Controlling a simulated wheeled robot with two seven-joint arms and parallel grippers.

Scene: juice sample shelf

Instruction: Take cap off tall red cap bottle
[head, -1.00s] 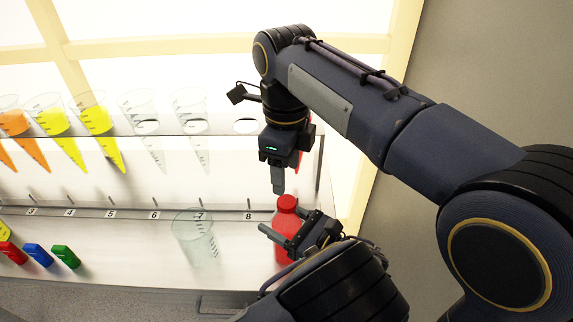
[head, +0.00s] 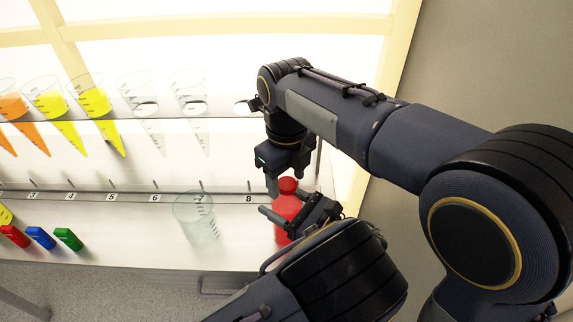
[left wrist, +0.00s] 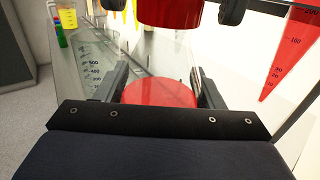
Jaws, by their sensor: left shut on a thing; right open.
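The tall bottle with red contents (head: 285,207) stands at the right end of the shelf, near number 8, with its red cap (head: 288,186) on top. My left gripper (head: 283,214) is shut around the bottle's body from the front right. The left wrist view shows the red contents (left wrist: 160,93) between its fingers and the cap (left wrist: 168,11) above. My right gripper (head: 287,180) points down from above, open, with its fingers on either side of the cap. In the left wrist view the right fingertips appear apart from the cap's sides.
An empty clear beaker (head: 195,218) stands left of the bottle. Red, blue and green blocks (head: 41,238) lie on the lower shelf at left. Orange, yellow and empty cones (head: 95,103) hang in the upper rack. A yellow beaker (left wrist: 67,17) shows in the left wrist view.

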